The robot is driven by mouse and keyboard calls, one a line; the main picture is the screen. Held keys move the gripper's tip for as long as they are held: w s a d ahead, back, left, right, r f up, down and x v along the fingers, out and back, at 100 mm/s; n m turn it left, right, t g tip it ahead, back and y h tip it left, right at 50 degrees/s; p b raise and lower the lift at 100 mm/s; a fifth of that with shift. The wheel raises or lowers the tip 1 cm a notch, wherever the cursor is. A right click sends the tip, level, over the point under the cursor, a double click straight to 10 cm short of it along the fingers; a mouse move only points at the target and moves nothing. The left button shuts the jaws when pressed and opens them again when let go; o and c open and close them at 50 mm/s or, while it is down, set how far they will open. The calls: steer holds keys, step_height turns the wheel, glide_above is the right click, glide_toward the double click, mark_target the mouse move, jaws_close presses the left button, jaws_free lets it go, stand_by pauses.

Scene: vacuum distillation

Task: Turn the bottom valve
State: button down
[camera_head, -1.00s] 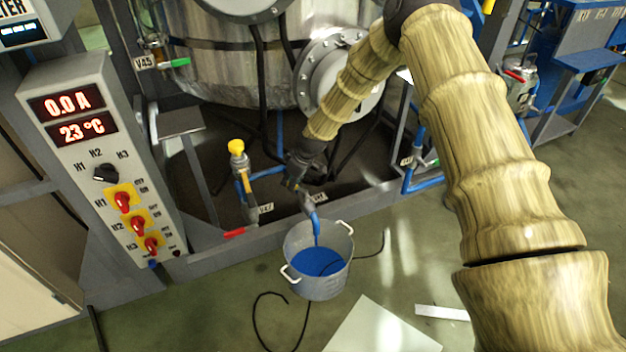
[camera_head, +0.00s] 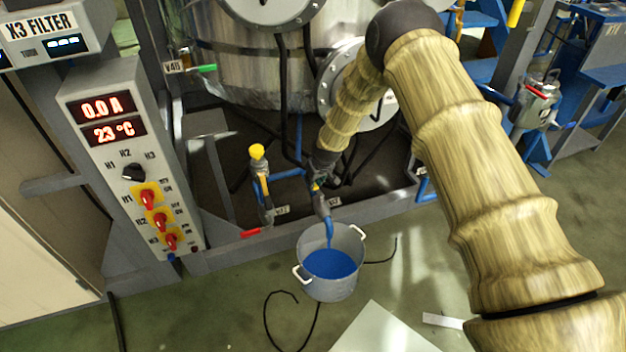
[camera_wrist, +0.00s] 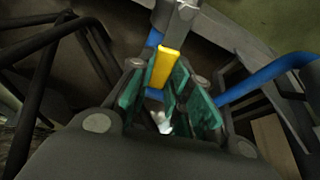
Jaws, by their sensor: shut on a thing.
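The bottom valve sits on the outlet pipe under the steel vessel, and its yellow handle (camera_wrist: 166,66) shows in the wrist view between the green finger pads. My gripper (camera_wrist: 170,95) is shut on this yellow handle. In the head view my gripper (camera_head: 318,180) is at the outlet pipe (camera_head: 322,203), above a metal bucket (camera_head: 332,288). Blue liquid (camera_head: 330,264) fills part of the bucket, and a blue stream falls into it from the outlet. The valve body is mostly hidden by my gripper in the head view.
A second valve with a yellow top (camera_head: 257,152) and a red handle (camera_head: 251,232) stands left of my gripper. A control panel (camera_head: 130,160) is at the left. A grey frame rail (camera_head: 225,257) crosses behind the bucket.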

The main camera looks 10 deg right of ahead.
mark_target(320, 193)
steer(key=shift+d+m, duration=0.2)
steer(key=shift+m, duration=0.1)
steer(key=c, duration=1.3)
jaws_free()
steer(key=v, duration=1.2)
steer(key=shift+s+a, duration=0.1)
steer(key=shift+a, duration=0.05)
